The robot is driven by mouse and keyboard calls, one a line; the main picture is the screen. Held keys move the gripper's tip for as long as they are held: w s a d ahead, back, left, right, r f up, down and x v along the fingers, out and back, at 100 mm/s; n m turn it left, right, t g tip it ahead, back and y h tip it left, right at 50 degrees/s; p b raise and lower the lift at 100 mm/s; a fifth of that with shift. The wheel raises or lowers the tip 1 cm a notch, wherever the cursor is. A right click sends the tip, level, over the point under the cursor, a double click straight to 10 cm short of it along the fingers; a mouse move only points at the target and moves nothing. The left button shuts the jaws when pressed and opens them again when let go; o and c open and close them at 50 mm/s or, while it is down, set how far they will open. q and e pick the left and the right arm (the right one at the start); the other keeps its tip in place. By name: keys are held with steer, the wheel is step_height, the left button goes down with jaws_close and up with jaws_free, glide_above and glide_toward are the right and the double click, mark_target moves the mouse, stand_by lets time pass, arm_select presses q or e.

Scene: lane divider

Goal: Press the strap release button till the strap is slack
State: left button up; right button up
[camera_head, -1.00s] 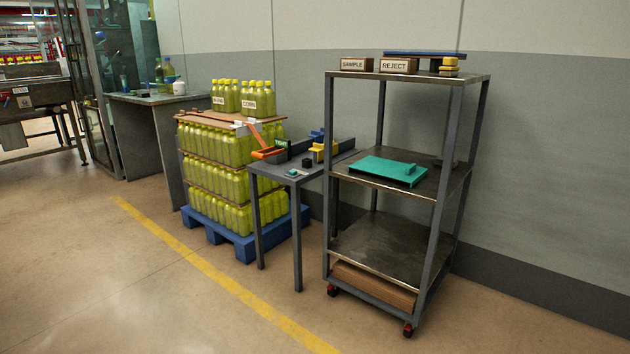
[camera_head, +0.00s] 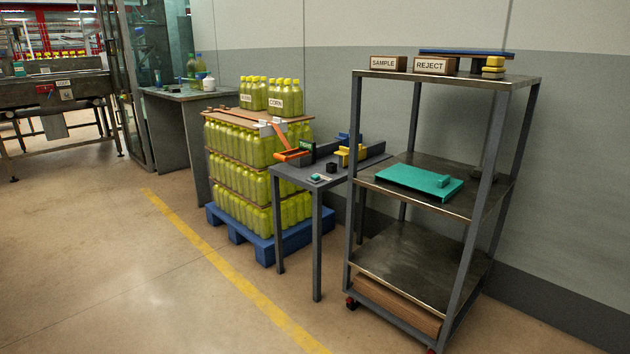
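A small grey table (camera_head: 300,180) stands between the bottle pallet and the shelf cart. On it are an orange strap tool (camera_head: 293,155), a dark block with a green label (camera_head: 307,147), a small black block (camera_head: 331,168) and a small device with a teal top (camera_head: 316,177). I cannot tell which of these carries the strap release button. An orange strap (camera_head: 281,137) runs slanting from the pallet's top down to the orange tool. Whether it is taut or slack is too small to tell. Neither of my grippers is in view.
A blue pallet (camera_head: 227,230) carries stacked yellow-green bottles (camera_head: 240,145). A wheeled shelf cart (camera_head: 420,275) with a teal board (camera_head: 418,182) stands right of the table. A yellow floor line (camera_head: 215,255) crosses open floor in front; a grey bench (camera_head: 170,95) stands behind left.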

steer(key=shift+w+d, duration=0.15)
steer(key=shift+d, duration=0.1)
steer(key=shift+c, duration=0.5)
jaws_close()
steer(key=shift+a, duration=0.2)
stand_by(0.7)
